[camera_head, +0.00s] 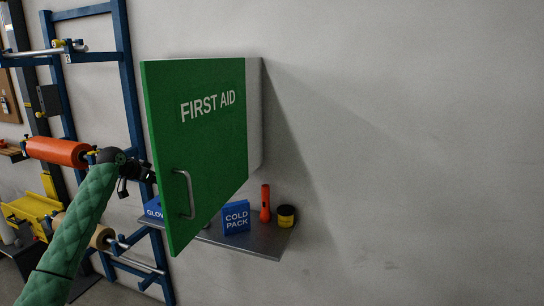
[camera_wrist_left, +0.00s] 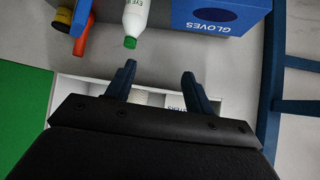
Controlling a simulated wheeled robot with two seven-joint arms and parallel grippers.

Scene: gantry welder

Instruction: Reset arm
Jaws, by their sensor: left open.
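The green FIRST AID door (camera_head: 205,140) stands in front of a white cabinet side (camera_head: 254,115) on the wall, with a metal handle (camera_head: 184,195) low on its left. My left arm comes in from the lower left, and the gripper end is hidden behind the door's left edge. In the left wrist view, my left gripper (camera_wrist_left: 160,78) is open, with nothing between its fingertips. My right gripper is not in view.
A grey shelf (camera_head: 262,243) under the cabinet holds a blue COLD PACK box (camera_head: 236,218), an orange flashlight (camera_head: 265,205), a black-and-yellow roll (camera_head: 286,215) and a blue GLOVES box (camera_wrist_left: 215,18). A blue rack (camera_head: 130,90) with rollers stands at left. The wall at right is bare.

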